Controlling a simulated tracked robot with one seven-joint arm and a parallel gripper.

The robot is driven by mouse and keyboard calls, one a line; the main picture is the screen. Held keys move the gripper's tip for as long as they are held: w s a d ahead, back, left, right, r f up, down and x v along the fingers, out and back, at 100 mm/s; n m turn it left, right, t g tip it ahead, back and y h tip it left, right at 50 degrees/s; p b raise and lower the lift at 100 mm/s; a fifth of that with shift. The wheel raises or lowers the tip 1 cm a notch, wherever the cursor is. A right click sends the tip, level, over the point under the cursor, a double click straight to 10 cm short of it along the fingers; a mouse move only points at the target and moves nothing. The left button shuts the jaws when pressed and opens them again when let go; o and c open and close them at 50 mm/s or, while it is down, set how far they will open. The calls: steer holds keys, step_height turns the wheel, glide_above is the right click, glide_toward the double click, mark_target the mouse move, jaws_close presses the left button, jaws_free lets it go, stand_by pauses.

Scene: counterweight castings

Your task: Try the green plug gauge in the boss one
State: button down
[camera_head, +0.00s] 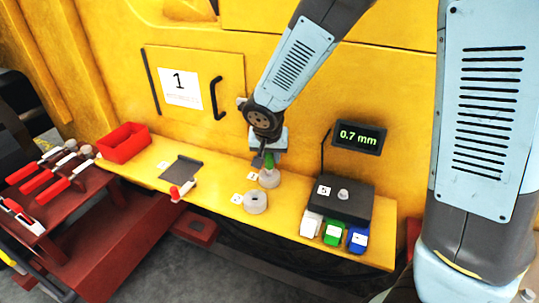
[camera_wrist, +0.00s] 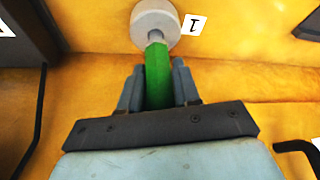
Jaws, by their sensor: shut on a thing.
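My gripper (camera_head: 264,158) is shut on the green plug gauge (camera_head: 270,160), above the far round grey boss (camera_head: 269,180) on the yellow ledge. In the wrist view, the gauge's green handle (camera_wrist: 157,75) lies between the two fingers (camera_wrist: 157,88). Its grey tip points at the middle of the pale boss (camera_wrist: 150,12), which has a tag (camera_wrist: 194,25) marked 1 beside it. The tip overlaps the boss's centre; I cannot tell how deep it is in the bore. A second grey boss (camera_head: 256,202), with an open hole, stands nearer the front edge.
A black box (camera_head: 345,208) with a knob and a display (camera_head: 358,136) reading 0.7 mm stand to the right. White, green and blue blocks (camera_head: 358,240) sit before it. A red bin (camera_head: 123,143), a dark plate (camera_head: 181,168) and a red-handled tool (camera_head: 183,190) are left.

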steer(key=shift+f, duration=1)
stand_by(1.0)
stand_by(0.7)
steer(key=c, duration=0.7)
jaws_free()
steer(key=shift+r, duration=0.15)
steer(key=shift+w+r+v, duration=0.25)
steer(key=shift+w+v, duration=0.4)
steer(key=shift+v, duration=3.45)
steer(key=shift+w+r+v, duration=0.25)
steer(key=shift+w+v, duration=0.4)
steer(key=shift+v, duration=3.45)
steer(key=shift+w+r+v, duration=0.25)
steer(key=shift+w+v, duration=0.35)
steer(key=shift+v, duration=3.55)
